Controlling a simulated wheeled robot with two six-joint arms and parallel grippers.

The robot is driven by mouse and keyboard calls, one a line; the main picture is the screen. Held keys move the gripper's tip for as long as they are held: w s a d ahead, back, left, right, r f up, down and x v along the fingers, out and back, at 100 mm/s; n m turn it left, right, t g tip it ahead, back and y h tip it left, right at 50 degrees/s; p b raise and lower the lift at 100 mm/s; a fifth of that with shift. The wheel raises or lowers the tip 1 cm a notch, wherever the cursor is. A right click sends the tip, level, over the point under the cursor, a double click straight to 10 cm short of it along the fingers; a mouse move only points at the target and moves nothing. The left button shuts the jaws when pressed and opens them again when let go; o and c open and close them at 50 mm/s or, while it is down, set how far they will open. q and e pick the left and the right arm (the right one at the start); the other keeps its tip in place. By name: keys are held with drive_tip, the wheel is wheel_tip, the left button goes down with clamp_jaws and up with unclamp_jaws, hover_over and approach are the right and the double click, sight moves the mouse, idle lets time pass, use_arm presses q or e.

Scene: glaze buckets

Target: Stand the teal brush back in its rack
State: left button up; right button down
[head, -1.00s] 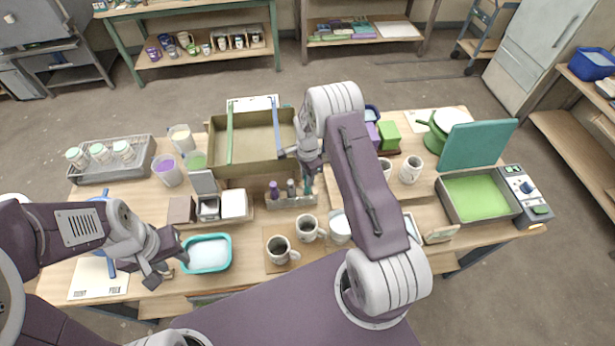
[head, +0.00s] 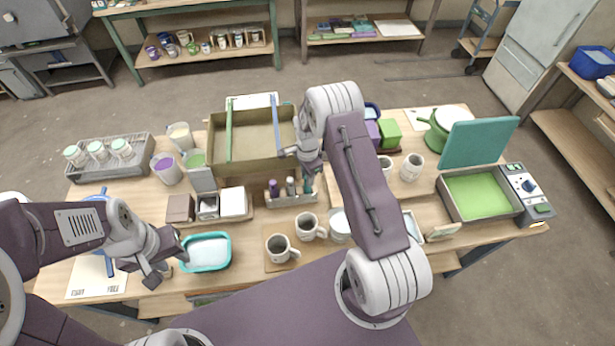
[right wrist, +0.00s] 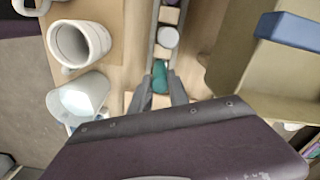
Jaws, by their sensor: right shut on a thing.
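The teal brush (right wrist: 160,76) is between the fingers of my right gripper (right wrist: 160,92), which is shut on it. In the head view the brush (head: 307,186) looks upright at the right end of the brush rack (head: 287,201), below my right gripper (head: 308,172). I cannot tell whether its lower end is inside the slot. A purple brush (head: 273,187) stands in the rack. My left gripper (head: 167,269) is open and empty beside the teal tub.
A large olive bin (head: 250,168) stands behind the rack. Mugs (head: 279,247) are in front of it, and one mug (right wrist: 80,43) shows left of my right gripper. The teal tub (head: 207,266) is at front left. A green-filled tray (head: 447,207) is at the right.

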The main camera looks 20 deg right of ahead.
drive_tip(key=c, duration=0.8)
unclamp_jaws()
drive_tip(key=shift+f, duration=0.1)
drive_tip(key=shift+o, duration=0.2)
drive_tip(key=shift+r+p, duration=2.5)
drive_tip(key=shift+r, duration=1.1)
drive_tip(key=shift+f, duration=0.1)
